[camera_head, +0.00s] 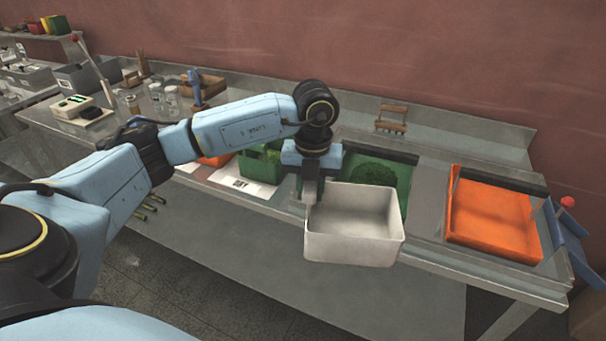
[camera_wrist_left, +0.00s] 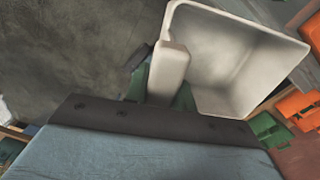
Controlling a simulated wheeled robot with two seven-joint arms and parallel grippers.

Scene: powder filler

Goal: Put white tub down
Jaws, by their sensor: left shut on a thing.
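The white tub (camera_head: 352,248) is an open, empty rectangular container in the head view, upright or nearly so. It hangs in front of the green bin and over the table's front edge. My left gripper (camera_head: 311,196) is shut on the tub's left wall, with the wrist above it. In the left wrist view the tub (camera_wrist_left: 230,60) fills the upper right, and the gripper (camera_wrist_left: 168,82) holds its wall. The floor shows beside it. The tub hides part of the green bin and the table edge. My right gripper is not in view.
A green bin (camera_head: 402,176) with dark green contents is set in the table behind the tub. An orange bin (camera_head: 490,215) sits to its right, near a blue panel (camera_head: 570,240). A white labelled sheet (camera_head: 243,186) lies left. A small wooden rack (camera_head: 391,118) stands behind.

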